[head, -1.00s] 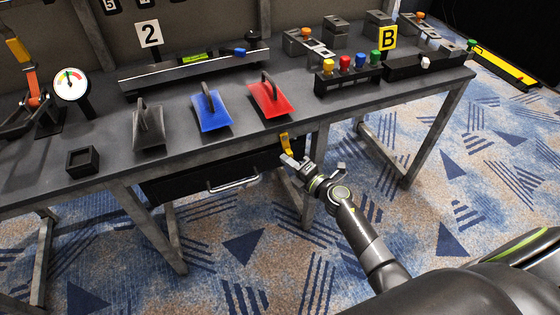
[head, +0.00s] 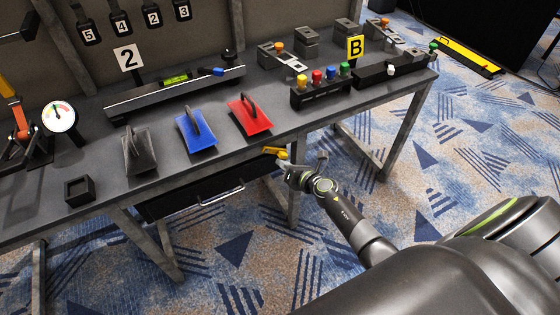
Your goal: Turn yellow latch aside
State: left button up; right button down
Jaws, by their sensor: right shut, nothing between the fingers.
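The yellow latch (head: 275,151) is on the table's front edge, above the right end of the drawer (head: 190,190). It now lies close to sideways, pointing right. My right gripper (head: 281,164) is shut and empty, right at the latch's right end. I cannot tell whether they touch. The drawer below the table top looks closed, with a pale bar handle (head: 220,194) on its front. My left gripper is not in view.
On the grey table (head: 240,160) stand black, blue and red plates with handles: black (head: 137,158), blue (head: 196,135), red (head: 250,120). A small black open box (head: 79,191) is at the left. A rack of coloured knobs (head: 321,95) is at the right. Patterned floor is open in front.

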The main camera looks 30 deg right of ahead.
jog(key=r+n+p, duration=0.1)
jog(key=d+r+n+h+p, duration=0.1)
jog(key=p, duration=0.1)
jog(key=shift+n+h, duration=0.3)
jog(key=shift+f, duration=0.3)
jog(key=shift+a+r, duration=0.25)
jog(key=shift+a, duration=0.45)
